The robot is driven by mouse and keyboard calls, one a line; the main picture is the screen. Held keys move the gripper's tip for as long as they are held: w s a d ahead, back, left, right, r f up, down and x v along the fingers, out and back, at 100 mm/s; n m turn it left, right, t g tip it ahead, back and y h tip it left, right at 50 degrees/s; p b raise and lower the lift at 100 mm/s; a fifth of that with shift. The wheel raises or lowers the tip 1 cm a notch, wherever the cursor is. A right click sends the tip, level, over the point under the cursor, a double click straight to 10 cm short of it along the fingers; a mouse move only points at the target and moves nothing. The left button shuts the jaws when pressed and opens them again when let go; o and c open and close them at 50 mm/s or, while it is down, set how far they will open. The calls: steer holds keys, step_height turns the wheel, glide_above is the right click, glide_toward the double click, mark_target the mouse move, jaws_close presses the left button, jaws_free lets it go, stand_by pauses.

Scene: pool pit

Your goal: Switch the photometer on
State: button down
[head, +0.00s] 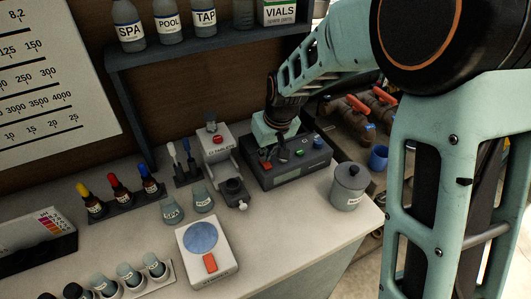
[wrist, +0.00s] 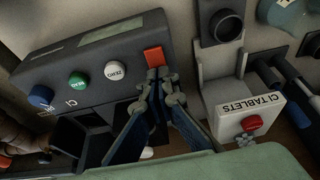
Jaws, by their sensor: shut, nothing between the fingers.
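The photometer (head: 300,173) is a dark grey box at the back right of the bench. In the wrist view its casing (wrist: 60,52) carries a blue button (wrist: 41,96), a green button (wrist: 77,81), a white ZERO button (wrist: 114,70) and a red switch (wrist: 155,56) at the end beside the tablet dispenser. My gripper (wrist: 160,75) is shut and empty, with its fingertips right at the red switch. I cannot tell whether they touch it. In the head view my gripper (head: 282,157) points down over the photometer, hiding part of its top.
A CL TABLETS dispenser (wrist: 245,115) with a red button stands close beside the photometer. A lidded grey jar (head: 347,190) stands right of it. A white device (head: 215,268) with a blue disc is nearer. A bottle shelf (head: 190,46) hangs behind.

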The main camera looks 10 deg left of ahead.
steer(key=shift+w+a+f+g+h+p, duration=0.2)
steer(key=shift+f+g+h+p, duration=0.1)
steer(key=shift+g+p, duration=0.3)
steer(key=shift+w+f+b, duration=0.15)
steer(key=shift+f+b, duration=0.15)
steer(key=shift+b, duration=0.45)
steer(key=shift+s, duration=0.2)
